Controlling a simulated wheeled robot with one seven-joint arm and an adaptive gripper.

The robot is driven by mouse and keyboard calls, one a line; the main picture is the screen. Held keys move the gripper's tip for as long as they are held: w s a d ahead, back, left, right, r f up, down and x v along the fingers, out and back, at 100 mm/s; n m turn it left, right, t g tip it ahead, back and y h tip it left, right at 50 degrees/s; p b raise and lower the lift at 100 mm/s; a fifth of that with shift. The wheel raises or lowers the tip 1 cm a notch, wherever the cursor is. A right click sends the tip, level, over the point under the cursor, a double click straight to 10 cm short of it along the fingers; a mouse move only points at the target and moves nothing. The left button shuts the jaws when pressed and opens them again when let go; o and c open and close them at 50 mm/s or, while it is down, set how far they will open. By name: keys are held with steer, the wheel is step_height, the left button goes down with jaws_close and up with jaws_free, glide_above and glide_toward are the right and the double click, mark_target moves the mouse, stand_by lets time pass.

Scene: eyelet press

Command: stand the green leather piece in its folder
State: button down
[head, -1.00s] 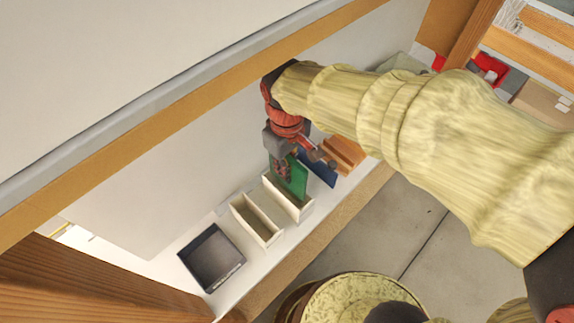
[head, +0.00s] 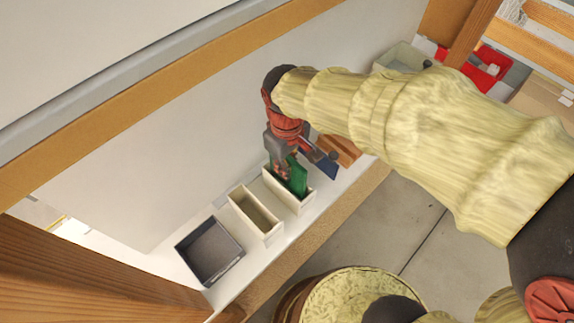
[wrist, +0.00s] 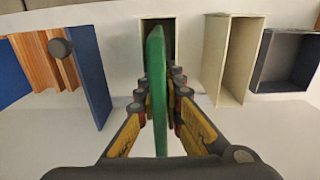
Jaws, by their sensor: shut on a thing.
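The green leather piece (head: 297,176) is upright in my gripper (head: 284,170), which is shut on it. In the head view its lower part is inside the cream folder (head: 297,203) nearest the blue panel, hidden by the folder's walls. In the wrist view the green piece (wrist: 157,90) stands on edge between the fingers (wrist: 158,100), in line with the narrow opening of that folder (wrist: 158,17). How deep its lower edge sits cannot be told.
A second cream folder (head: 258,216) stands empty to the left, then a dark open tray (head: 209,251). A blue panel (head: 322,164) and a wooden slotted block (head: 345,151) stand close on the right. A wall (head: 150,160) rises behind the shelf.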

steer(key=shift+f+b, duration=0.5)
steer(key=shift+f, duration=0.65)
steer(key=c, duration=1.8)
jaws_free()
steer(key=shift+c, duration=0.2)
steer(key=shift+f, duration=0.1)
step_height(320, 180, up, 12)
steer(key=shift+r, duration=0.1)
